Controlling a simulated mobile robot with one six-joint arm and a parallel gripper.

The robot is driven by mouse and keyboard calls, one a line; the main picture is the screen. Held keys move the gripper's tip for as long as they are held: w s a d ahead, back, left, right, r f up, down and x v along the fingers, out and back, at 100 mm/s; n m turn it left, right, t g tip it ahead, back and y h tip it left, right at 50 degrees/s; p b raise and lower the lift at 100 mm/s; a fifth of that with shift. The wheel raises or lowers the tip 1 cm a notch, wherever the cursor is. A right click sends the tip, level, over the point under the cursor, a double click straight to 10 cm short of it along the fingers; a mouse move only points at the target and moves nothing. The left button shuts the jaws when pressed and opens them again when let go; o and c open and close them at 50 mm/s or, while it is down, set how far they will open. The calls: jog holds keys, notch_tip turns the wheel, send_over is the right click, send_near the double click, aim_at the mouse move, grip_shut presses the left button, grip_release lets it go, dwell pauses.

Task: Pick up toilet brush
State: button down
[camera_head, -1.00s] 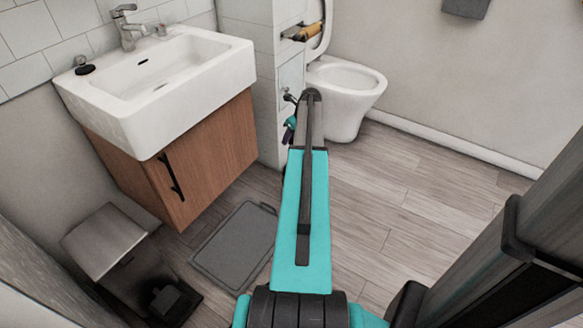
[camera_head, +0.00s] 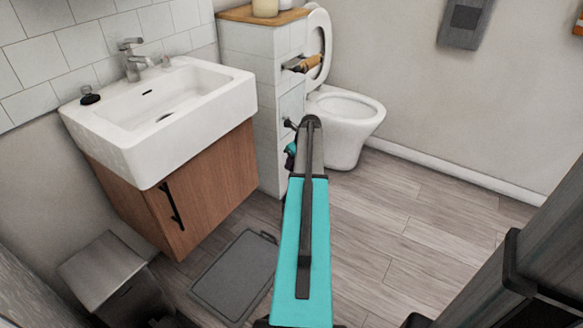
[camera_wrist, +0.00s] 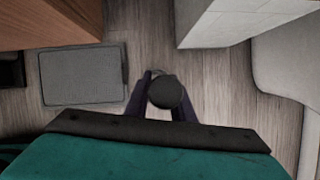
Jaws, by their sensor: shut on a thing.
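In the wrist view, a dark round knob, the top end of the toilet brush (camera_wrist: 165,92), sits between the two dark purple fingers of my gripper (camera_wrist: 166,108). My gripper is shut on it. The knob hides the handle and whatever is below it. In the head view, my gripper (camera_head: 291,152) shows only in part past the left side of my teal arm, by the tiled half wall. A small dark end, likely the brush handle, sticks up there. The brush head is hidden, and I cannot tell whether it is clear of the floor.
A white sink (camera_head: 160,115) on a wooden cabinet (camera_head: 205,190) stands at left. A toilet (camera_head: 345,125) stands behind the tiled half wall (camera_head: 265,90). A grey mat (camera_head: 235,275) and a metal bin (camera_head: 100,270) are on the floor. Floor at right is clear.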

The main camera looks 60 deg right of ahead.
notch_tip(320, 180, up, 17)
jog(key=p, duration=0.4)
jog(key=shift+f, duration=0.2)
dwell(0.3)
